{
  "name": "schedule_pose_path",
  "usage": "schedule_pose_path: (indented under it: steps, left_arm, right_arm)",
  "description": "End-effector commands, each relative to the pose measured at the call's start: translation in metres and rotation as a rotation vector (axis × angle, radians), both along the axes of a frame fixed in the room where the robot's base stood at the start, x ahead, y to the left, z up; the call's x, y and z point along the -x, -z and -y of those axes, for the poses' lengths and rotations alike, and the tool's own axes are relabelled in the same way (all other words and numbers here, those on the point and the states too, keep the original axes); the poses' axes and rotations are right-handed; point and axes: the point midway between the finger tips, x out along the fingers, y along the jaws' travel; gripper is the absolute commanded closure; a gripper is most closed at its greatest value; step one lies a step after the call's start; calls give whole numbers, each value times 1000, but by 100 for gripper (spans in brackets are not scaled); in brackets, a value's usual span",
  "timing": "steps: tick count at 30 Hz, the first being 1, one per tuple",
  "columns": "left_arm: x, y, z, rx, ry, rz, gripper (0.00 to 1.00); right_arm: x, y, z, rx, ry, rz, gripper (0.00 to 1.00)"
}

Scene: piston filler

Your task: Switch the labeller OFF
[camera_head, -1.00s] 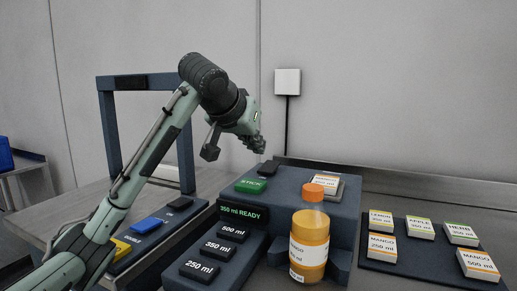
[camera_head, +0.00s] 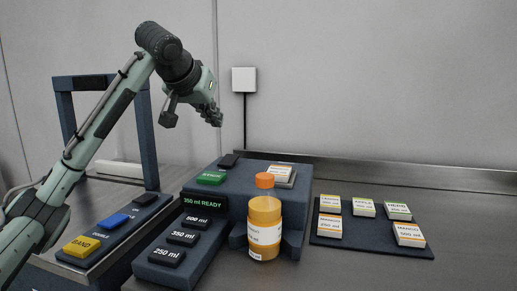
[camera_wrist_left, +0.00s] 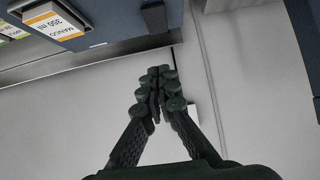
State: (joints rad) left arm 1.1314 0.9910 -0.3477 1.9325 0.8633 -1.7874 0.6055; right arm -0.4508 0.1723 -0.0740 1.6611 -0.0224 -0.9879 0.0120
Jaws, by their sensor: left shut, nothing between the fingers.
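The labeller (camera_head: 300,186) appears to be the dark blue block with the green STICK button (camera_head: 211,177), a small black switch-like block (camera_head: 228,160) behind it and a label stack (camera_head: 281,173) on top. Which way that black piece is set cannot be told. My left gripper (camera_head: 217,120) is shut and empty, in the air above and behind the block, apart from it. In the left wrist view its closed fingertips (camera_wrist_left: 162,76) stand before the pale wall, with a MANGO 350 ml label (camera_wrist_left: 54,22) at upper left. My right gripper is not in view.
An orange-capped MANGO bottle (camera_head: 264,222) stands in front of the block. Volume buttons (camera_head: 183,237) and a 350 ml READY display (camera_head: 205,203) sit left. A dark arch (camera_head: 148,140) and coloured buttons (camera_head: 81,245) are further left. A label mat (camera_head: 372,241) lies right. A white box (camera_head: 244,80) is on the wall.

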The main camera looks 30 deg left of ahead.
Motion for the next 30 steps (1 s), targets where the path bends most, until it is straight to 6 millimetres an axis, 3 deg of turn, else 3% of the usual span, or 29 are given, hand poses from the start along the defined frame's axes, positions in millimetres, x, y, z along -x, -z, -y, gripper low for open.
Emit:
schedule_pose_path:
  steps: [3, 17, 30]
  left_arm:
    - [4, -4, -9, 0, -14, 1, 100]
    - [-2, 2, -10, 2, -15, -2, 100]
    - [-67, 54, -25, 2, -15, -4, 100]
  right_arm:
    - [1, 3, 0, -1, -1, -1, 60]
    - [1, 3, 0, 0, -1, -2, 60]
    - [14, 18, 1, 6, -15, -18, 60]
